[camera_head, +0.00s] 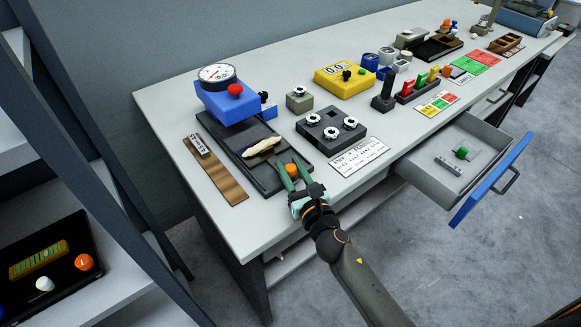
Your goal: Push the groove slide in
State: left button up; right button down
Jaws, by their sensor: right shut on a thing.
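A dark flat device with a long groove (224,133) lies on the bench at the near left, below a blue gauge housing (226,102). A pale, fibre-like piece (262,146) lies across it. An orange knob (292,170) is at its near right end; I take this to be the handle of the groove slide, whose body I cannot clearly make out. My right gripper (293,168) reaches in from the bottom, its green fingers on both sides of the knob and shut on it. My left gripper is not in view.
A wooden strip (214,170) lies left of the device. A dark block with several knobs (330,131) and a printed card (358,156) are to the right. An open drawer (430,180) with a blue front juts out. A shelf with a black tray (84,228) stands at the left.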

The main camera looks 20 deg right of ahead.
dwell(0.6)
jog(key=shift+w+a+b, duration=0.15)
jog(key=shift+w+a, duration=0.2)
jog(key=shift+w, duration=0.55)
jog(key=shift+w+a+b, duration=0.15)
jog(key=shift+w+a, duration=0.15)
jog(key=shift+w, duration=0.6)
jog(key=c, duration=0.5)
grip_release()
jog(key=shift+c, duration=0.2)
jog(key=s, duration=0.7)
jog(key=s+d+b, duration=0.1)
jog(key=s, duration=0.3)
jog(key=shift+s+f, duration=0.1)
jog(key=shift+f, duration=0.05)
jog(key=shift+s, duration=0.65)
